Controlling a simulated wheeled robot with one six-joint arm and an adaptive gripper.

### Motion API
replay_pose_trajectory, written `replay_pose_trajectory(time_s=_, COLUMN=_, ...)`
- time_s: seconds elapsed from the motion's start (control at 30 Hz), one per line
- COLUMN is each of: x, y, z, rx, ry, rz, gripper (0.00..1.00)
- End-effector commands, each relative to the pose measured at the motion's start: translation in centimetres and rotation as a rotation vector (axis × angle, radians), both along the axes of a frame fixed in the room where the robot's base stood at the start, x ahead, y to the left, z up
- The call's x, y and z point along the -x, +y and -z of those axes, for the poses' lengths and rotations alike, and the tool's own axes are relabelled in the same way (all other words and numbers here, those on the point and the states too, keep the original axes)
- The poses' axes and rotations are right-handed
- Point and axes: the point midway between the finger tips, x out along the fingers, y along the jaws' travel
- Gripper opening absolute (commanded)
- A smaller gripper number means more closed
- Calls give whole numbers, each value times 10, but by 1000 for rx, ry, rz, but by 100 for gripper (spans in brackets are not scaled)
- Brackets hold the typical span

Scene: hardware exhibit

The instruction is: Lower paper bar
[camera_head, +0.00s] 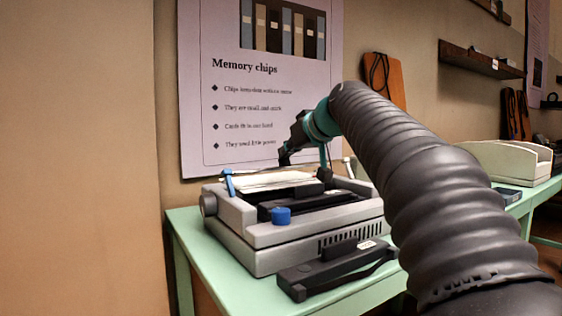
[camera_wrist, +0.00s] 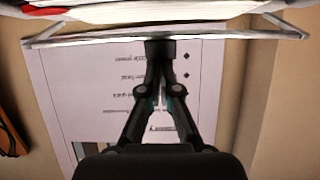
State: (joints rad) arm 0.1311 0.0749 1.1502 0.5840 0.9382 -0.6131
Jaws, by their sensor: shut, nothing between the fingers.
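The grey printer (camera_head: 262,236) stands on a green table, with white paper (camera_head: 265,181) in its top. Its thin paper bar (camera_head: 250,169) is raised above the paper, near a blue lever at the left end. In the wrist view the paper bar (camera_wrist: 90,40) crosses the whole picture, with angled arms at both ends. My gripper (camera_head: 285,161) is above the printer's back part. In the wrist view my gripper (camera_wrist: 160,50) is shut and empty, its tips overlapping the middle of the bar. I cannot tell whether they touch it.
A poster (camera_head: 225,120) hangs on the wall behind. A beige case (camera_head: 505,160) stands to the right. A wall shelf (camera_head: 480,60) is higher up.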

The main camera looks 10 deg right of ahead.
Motion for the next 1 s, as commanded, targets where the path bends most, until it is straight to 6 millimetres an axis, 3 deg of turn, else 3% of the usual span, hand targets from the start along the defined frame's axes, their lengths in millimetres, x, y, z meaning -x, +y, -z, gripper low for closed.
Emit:
replay_pose_trajectory(time_s=0.17, x=3, y=-4, z=12, rx=0, ry=2, rz=-1, gripper=0)
replay_pose_trajectory(time_s=1.0, x=-12, y=9, z=7, rx=0, ry=2, rz=-10, gripper=0)
